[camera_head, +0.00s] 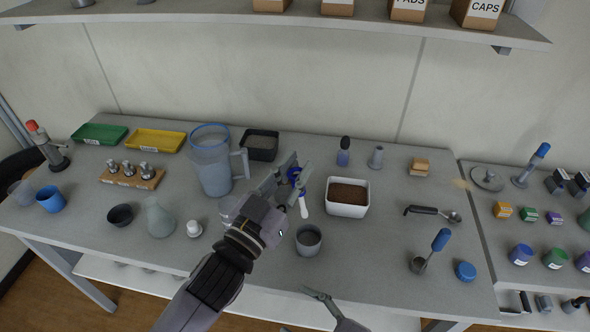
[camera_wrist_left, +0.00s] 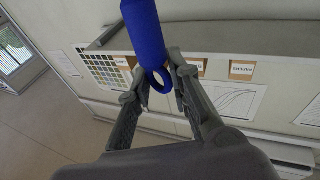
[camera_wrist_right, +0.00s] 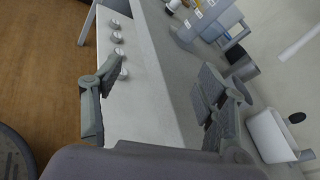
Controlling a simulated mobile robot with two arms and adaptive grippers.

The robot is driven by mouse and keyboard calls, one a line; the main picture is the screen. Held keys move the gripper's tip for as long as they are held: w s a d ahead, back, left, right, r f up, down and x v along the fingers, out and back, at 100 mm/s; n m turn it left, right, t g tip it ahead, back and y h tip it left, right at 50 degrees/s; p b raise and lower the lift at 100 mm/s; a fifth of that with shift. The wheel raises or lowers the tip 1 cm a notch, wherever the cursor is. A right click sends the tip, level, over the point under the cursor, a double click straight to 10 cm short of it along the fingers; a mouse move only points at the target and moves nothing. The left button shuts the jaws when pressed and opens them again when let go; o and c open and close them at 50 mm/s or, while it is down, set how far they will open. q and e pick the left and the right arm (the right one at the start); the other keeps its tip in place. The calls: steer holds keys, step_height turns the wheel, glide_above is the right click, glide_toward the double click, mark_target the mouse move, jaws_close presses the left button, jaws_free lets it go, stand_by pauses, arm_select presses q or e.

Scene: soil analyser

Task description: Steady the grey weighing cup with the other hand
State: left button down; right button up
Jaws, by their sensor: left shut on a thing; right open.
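The grey weighing cup (camera_head: 308,241) stands upright near the table's front edge in the head view, with no gripper touching it. My left gripper (camera_head: 293,180) is above the table, up and left of the cup. It is shut on a blue-handled tool (camera_head: 303,207) with a white lower end. In the left wrist view, the tool's blue handle (camera_wrist_left: 143,35) ends in a ring between the fingertips (camera_wrist_left: 160,78). My right gripper (camera_head: 320,296) is open and empty below the cup in the picture, by the front edge. Its spread fingers also show in the right wrist view (camera_wrist_right: 160,85).
A white tub of soil (camera_head: 348,210) stands right of the left gripper. A large jug (camera_head: 211,165) is at its left, and a white-capped small item (camera_head: 194,229) is left of the cup.

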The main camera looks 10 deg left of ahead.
mark_target(317, 248)
steer(key=w+d+m+h, duration=0.1)
steer(key=w+d+m, duration=0.1)
steer(key=w, duration=0.2)
steer(key=w+d+r+m+t+h, duration=0.1)
steer(key=w+d+m, duration=0.1)
steer(key=w, duration=0.2)
steer(key=w+d+r+m, duration=0.1)
steer(key=w+d+m, duration=0.1)
steer(key=w+m, duration=0.1)
steer(key=shift+w+d+t+h, duration=0.3)
steer(key=shift+w+h, duration=0.1)
steer(key=shift+w, duration=0.1)
steer(key=shift+x, duration=5.15)
steer(key=shift+r, duration=0.1)
steer(key=shift+c, duration=0.6)
steer(key=c, duration=0.9)
steer(key=shift+d, duration=0.1)
steer(key=shift+c, duration=0.9)
arm_select(q)
steer(key=shift+d, duration=0.1)
